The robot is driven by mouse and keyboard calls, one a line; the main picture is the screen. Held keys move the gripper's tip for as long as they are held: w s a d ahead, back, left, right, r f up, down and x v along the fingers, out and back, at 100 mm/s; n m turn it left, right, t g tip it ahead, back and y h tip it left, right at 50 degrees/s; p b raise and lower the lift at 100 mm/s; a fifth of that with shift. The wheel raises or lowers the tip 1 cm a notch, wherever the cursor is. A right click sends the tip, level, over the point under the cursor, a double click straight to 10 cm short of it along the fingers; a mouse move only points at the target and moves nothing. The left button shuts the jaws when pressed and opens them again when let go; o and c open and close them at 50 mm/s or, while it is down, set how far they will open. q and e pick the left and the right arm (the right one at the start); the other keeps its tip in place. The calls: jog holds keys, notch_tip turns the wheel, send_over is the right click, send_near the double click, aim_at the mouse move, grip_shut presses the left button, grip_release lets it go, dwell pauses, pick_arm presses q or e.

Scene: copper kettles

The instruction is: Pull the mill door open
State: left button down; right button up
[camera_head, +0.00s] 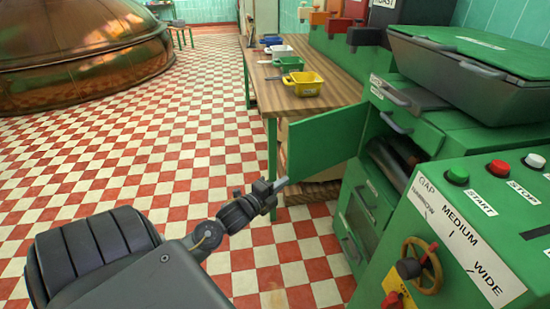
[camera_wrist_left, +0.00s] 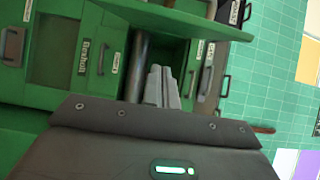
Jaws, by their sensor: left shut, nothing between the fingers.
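The mill (camera_head: 440,120) is a green cabinet at the right. Its green door (camera_head: 322,142) stands swung out to the left, and dark rollers (camera_head: 388,165) show inside the opening. My left gripper (camera_head: 283,183) is shut and empty, near the door's lower outer corner. I cannot tell from the head view whether it touches the door. In the left wrist view the shut fingers (camera_wrist_left: 163,88) point at the opening, with a dark roller (camera_wrist_left: 138,66) behind them and the door (camera_wrist_left: 175,16) across the top. My right gripper is not in view.
A wooden table (camera_head: 320,98) behind the door bears yellow (camera_head: 303,84), green (camera_head: 291,64) and other small containers. A green control panel (camera_head: 460,230) with buttons and a handwheel (camera_head: 423,265) stands at right front. A copper kettle (camera_head: 80,55) is at far left. The checkered floor (camera_head: 170,150) between is clear.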

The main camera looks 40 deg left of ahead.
aim_at(287, 170)
pick_arm(q)
jog(key=w+a, duration=0.1)
jog(key=w, duration=0.1)
jog(key=w+a, duration=0.1)
jog(key=w, duration=0.1)
jog(key=w+a, duration=0.1)
jog(key=w, duration=0.1)
jog(key=shift+a, duration=0.1)
jog(key=shift+w+a, duration=0.1)
jog(key=shift+a, duration=0.2)
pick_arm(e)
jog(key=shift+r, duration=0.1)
